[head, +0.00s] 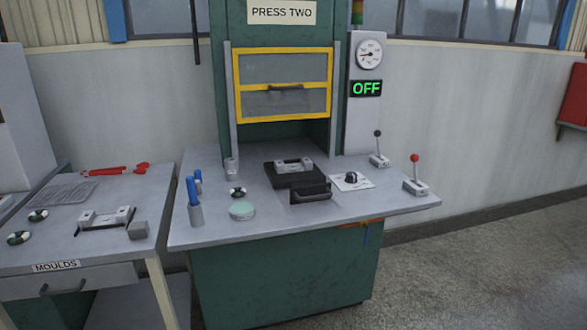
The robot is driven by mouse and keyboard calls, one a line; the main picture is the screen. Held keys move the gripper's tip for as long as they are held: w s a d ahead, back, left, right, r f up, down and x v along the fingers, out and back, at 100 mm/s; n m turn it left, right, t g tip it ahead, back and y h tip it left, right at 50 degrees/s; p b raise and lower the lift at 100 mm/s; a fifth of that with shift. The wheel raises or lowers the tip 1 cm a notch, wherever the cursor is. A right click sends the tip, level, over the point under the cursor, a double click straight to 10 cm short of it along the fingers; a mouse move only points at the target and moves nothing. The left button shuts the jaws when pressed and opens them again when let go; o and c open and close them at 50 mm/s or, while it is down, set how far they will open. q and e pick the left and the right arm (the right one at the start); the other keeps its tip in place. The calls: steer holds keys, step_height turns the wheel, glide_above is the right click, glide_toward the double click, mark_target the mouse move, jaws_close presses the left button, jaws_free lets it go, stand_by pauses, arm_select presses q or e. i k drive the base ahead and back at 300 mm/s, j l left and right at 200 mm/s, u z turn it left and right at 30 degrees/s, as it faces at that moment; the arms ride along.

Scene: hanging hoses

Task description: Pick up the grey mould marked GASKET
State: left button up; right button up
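A grey mould-like block (105,217) with raised ends lies on the table at the left, above the label MOULDS. A similar grey block (293,165) sits on a black plate (292,181) on the bench of the press marked PRESS TWO (281,12). No GASKET marking is readable on either block, so I cannot tell which one bears it. Neither of my grippers is in view.
The press's yellow-framed guard (283,84) is raised above the bench. A red tool (115,170) lies on the left table. The floor at right is clear.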

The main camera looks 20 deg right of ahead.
mark_target(306, 164)
steer(key=i+l+u, duration=0.25)
steer(key=l, duration=0.4)
steer(key=l+u, duration=0.25)
steer(key=l, duration=0.35)
steer(key=i+l+u, duration=0.1)
steer(key=l+u, duration=0.15)
steer(key=l, duration=0.45)
